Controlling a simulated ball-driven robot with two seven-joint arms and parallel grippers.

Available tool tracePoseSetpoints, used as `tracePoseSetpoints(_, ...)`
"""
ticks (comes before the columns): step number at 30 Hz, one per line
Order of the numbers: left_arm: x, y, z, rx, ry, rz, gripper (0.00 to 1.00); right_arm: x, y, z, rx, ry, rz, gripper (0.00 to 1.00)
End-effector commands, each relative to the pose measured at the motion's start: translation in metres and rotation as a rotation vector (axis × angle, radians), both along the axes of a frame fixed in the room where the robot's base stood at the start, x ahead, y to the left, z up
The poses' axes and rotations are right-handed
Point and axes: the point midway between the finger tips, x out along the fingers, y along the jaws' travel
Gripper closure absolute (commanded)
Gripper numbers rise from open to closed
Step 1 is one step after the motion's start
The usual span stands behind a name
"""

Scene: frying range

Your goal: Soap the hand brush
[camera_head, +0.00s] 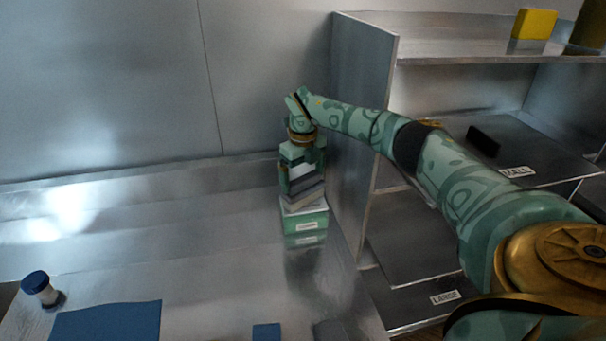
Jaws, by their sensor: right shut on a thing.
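My right gripper (301,187) points down at the back right of the steel counter, near the shelf unit's side wall. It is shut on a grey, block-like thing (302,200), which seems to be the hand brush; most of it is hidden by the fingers. Directly below is a green box (305,220) with a pale top and a small white label too small to read. The held thing is at the box's top; I cannot tell whether they touch. My left gripper is not in view.
A shelf unit (362,60) stands at the right, with labelled shelves, a yellow block (534,23) and a black object (483,141). A blue-capped jar (40,288) and a blue mat (108,322) lie at the front left. The counter's middle is clear.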

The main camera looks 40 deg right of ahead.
Motion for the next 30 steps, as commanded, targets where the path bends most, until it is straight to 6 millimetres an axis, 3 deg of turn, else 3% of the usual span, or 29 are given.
tracePoseSetpoints(30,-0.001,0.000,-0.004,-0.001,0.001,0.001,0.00,0.000,0.000,-0.013,0.000,0.001,0.000,0.24)
